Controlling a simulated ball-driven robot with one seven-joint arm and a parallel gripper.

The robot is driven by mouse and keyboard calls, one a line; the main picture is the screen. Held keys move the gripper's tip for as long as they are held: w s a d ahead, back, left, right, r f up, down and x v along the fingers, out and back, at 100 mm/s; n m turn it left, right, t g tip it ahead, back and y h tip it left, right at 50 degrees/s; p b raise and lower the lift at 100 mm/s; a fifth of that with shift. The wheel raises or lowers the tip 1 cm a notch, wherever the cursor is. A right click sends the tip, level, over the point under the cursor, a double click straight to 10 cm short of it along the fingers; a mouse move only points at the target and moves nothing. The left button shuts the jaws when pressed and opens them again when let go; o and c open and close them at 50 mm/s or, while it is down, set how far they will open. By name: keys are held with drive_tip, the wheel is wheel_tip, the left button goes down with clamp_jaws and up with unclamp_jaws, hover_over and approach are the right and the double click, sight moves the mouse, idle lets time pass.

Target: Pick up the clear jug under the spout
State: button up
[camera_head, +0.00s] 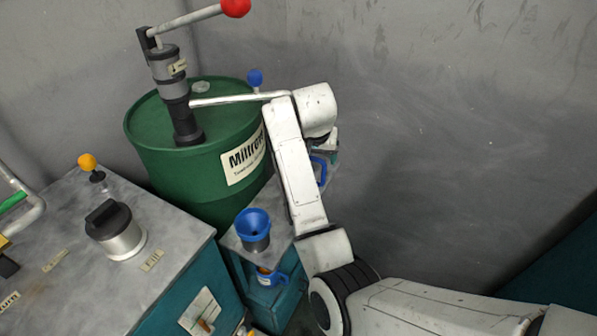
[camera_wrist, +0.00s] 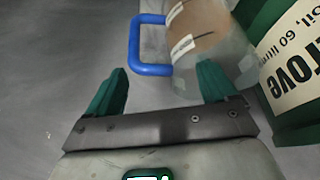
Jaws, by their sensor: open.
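The clear jug (camera_wrist: 208,60) has a blue handle and pale labels, and looks brownish inside. In the wrist view it is at the upper right, with its blue handle (camera_wrist: 135,45) on its left side. In the head view the blue handle (camera_head: 321,171) shows beside my arm, which hides most of the jug. My gripper (camera_wrist: 162,80) is open and empty. The handle lies ahead of the gap between the fingers, and the right finger overlaps the jug's edge in view; I cannot tell if they touch. The spout (camera_head: 235,99) runs from the drum pump to behind my arm.
The green drum (camera_head: 190,165) with its pump (camera_head: 173,90) stands left of my arm, close to the jug. A blue funnel cup (camera_head: 254,228) sits on the grey ledge. A teal cabinet (camera_head: 175,290) is at the lower left. Bare grey wall lies to the right.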

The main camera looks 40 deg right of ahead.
drive_tip(key=x, duration=0.4)
drive_tip(key=shift+f, duration=0.3)
clamp_jaws()
idle(0.6)
